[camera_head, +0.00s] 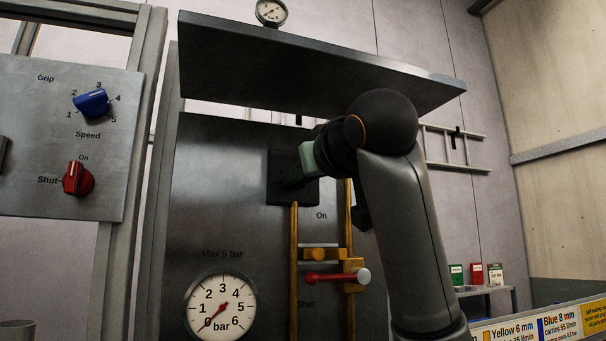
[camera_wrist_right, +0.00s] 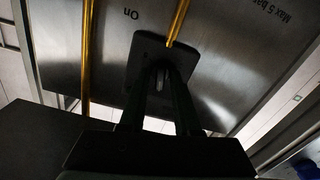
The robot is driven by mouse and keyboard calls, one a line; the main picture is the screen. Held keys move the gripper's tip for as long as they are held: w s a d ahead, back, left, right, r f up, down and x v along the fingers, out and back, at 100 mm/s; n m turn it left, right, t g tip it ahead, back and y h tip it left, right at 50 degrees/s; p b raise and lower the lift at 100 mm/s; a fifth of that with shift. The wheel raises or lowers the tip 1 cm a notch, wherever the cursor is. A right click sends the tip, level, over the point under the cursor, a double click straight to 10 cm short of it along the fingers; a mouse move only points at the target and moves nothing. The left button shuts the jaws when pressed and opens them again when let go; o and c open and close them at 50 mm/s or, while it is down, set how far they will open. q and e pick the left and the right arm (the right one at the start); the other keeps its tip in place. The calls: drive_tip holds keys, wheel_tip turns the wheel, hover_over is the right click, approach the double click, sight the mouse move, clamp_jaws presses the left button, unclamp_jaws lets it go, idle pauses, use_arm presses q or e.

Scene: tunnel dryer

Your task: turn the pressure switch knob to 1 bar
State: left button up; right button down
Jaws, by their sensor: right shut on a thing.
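A dark square switch block (camera_head: 280,198) is mounted on the steel panel, and it also shows in the wrist view (camera_wrist_right: 143,47). My right gripper (camera_head: 290,178) reaches it from the right and hides most of its front in the head view. In the wrist view, the two dark fingers of this gripper (camera_wrist_right: 161,76) are shut on a small grey knob (camera_wrist_right: 161,72) on the block. The knob's setting and markings cannot be read. A round white pressure gauge (camera_head: 235,318) below has its red needle near 0. My left gripper is not in view.
Yellow pipes (camera_head: 294,250) run down from the block to a red-handled valve (camera_head: 325,278). A steel hood (camera_head: 300,62) overhangs the panel. A control plate (camera_head: 50,140) with a blue knob (camera_head: 92,103) and a red knob (camera_head: 77,178) stands left.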

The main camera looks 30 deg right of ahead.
drive_tip(key=n+p, duration=0.1)
drive_tip(key=n, duration=2)
drive_tip(key=shift+a+f+p, duration=0.1)
drive_tip(key=shift+f+p, duration=0.1)
drive_tip(key=shift+p, duration=0.2)
drive_tip(key=shift+n, duration=0.3)
drive_tip(key=c, duration=0.9)
unclamp_jaws()
drive_tip(key=shift+s, duration=0.1)
drive_tip(key=b+v, duration=0.4)
drive_tip(key=v, duration=0.8)
drive_tip(key=shift+s, duration=0.2)
